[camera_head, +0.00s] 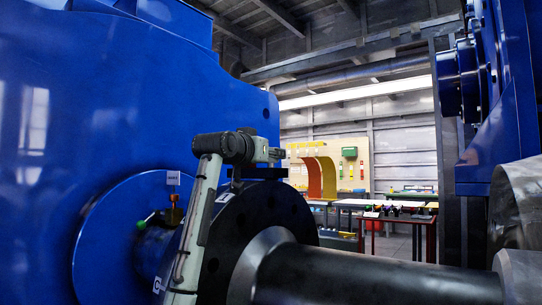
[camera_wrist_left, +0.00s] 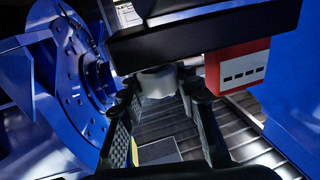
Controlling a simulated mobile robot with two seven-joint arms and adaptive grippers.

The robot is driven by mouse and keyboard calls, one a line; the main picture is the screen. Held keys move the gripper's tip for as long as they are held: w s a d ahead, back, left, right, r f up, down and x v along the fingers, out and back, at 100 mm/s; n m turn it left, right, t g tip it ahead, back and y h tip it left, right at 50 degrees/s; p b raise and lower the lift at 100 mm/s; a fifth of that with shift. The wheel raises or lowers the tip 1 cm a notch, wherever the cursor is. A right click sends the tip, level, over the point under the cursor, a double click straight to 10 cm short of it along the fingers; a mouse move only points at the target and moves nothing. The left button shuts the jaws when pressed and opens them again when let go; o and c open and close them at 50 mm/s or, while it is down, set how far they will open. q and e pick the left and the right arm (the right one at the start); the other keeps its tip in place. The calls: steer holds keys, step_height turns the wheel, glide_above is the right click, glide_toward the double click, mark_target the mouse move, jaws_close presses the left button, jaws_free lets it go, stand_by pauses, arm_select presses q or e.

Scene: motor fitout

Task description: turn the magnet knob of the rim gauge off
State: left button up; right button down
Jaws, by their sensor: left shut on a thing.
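In the left wrist view, the pale grey round magnet knob (camera_wrist_left: 157,82) sits under a dark block of the rim gauge (camera_wrist_left: 200,35). My left gripper (camera_wrist_left: 161,92) has one finger on each side of the knob and is shut on it. The knob's turned position cannot be told. In the head view, my left arm rises from the bottom and bends right to the left gripper (camera_head: 276,155), at the top of the black flange (camera_head: 262,208). A small dark block of the gauge (camera_head: 258,173) shows there, and the knob is hidden. My right gripper is not in view.
A large blue housing (camera_head: 110,90) fills the left of the head view. A thick dark shaft (camera_head: 380,275) runs right from the flange. A red box with a white label (camera_wrist_left: 238,66) is close right of the gripper. Work tables (camera_head: 390,210) stand far behind.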

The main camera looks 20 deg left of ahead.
arm_select(q)
steer(key=n+y, duration=0.1)
steer(key=y, duration=0.1)
steer(key=n+y, duration=0.2)
steer(key=y, duration=0.1)
steer(key=shift+d+n+y, duration=0.15)
steer(key=shift+n+y, duration=0.15)
steer(key=shift+n+g+y, duration=0.8)
steer(key=shift+n+y, duration=0.7)
steer(key=shift+y, duration=0.7)
steer(key=shift+f+y, duration=0.1)
steer(key=shift+y, duration=0.2)
steer(key=o, duration=1.2)
steer(key=shift+s, duration=0.15)
steer(key=v, duration=1.1)
steer(key=shift+s+d, duration=0.15)
steer(key=shift+s, duration=0.15)
